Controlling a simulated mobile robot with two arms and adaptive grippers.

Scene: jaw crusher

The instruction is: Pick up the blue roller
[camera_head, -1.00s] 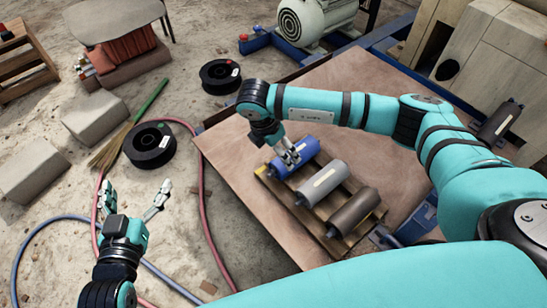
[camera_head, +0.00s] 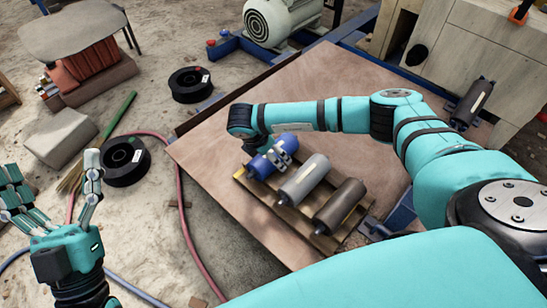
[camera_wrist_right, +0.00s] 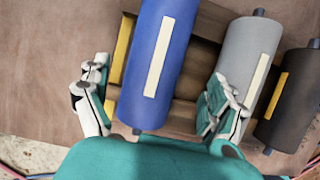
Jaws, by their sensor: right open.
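The blue roller (camera_head: 258,168) lies on a wooden pallet (camera_head: 246,192) on the brown board, at the left end of a row of rollers. My right gripper (camera_head: 282,154) is over it with the fingers spread. In the right wrist view the blue roller (camera_wrist_right: 158,50), with a pale label strip, runs between the open fingers of my right gripper (camera_wrist_right: 157,85). Gaps show on both sides of it; the right finger is close to the grey roller. My left gripper (camera_head: 55,190) is open and empty over the floor at the left.
A grey roller (camera_head: 303,180) and a dark brown roller (camera_head: 341,205) lie beside it on the pallet. Another dark roller (camera_head: 472,102) stands near the machine at the right. Black spools (camera_head: 124,161), a broom and hoses lie on the floor. The board's left part (camera_head: 205,160) is clear.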

